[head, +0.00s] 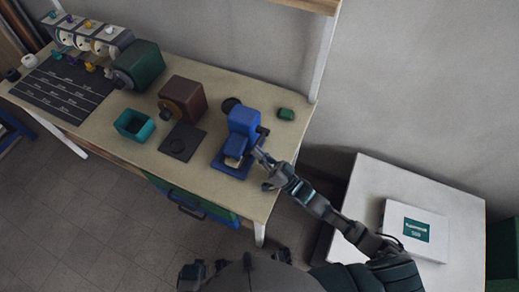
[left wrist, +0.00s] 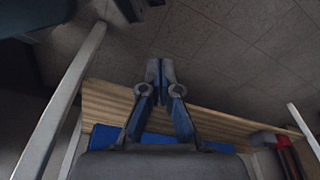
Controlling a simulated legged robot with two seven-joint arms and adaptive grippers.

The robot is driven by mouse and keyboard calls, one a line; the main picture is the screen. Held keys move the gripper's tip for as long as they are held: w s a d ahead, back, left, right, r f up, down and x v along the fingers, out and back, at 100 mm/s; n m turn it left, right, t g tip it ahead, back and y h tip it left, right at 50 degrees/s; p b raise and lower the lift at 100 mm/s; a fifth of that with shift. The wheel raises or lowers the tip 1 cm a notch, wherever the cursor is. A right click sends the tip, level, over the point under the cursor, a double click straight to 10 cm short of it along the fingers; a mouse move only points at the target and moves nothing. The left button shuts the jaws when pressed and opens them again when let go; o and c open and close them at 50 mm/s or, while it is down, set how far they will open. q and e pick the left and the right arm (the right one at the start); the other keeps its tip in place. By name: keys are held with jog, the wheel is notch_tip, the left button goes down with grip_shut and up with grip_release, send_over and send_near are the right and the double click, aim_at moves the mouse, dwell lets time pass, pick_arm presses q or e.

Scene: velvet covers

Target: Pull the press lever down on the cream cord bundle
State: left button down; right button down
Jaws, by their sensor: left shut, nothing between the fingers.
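A blue press (head: 242,121) stands on a blue base near the right end of the workbench (head: 190,170). A small pale piece (head: 235,148) shows low on its front; I cannot tell if it is the cream cord bundle. A dark stub (head: 263,130) sticks out of the press's right side, perhaps the lever. My right gripper (head: 262,165) is close beside the press's right front edge; its fingers are too small to tell open from shut, or whether they touch it. My left gripper (left wrist: 166,72) shows in the left wrist view, shut and empty, with floor beyond.
A brown machine (head: 183,97), a green machine (head: 139,64), a teal open box (head: 134,124) and a black mat (head: 61,89) stand left of the press. A small green block (head: 286,114) lies to its right. A white table (head: 400,190) with a white box (head: 416,230) is at right.

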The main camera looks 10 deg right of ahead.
pick_arm(q)
jog(key=shift+w+r, duration=0.15)
jog(key=shift+r, duration=0.15)
pick_arm(e)
jog(key=shift+s+f, duration=0.1)
jog(key=shift+f, duration=0.1)
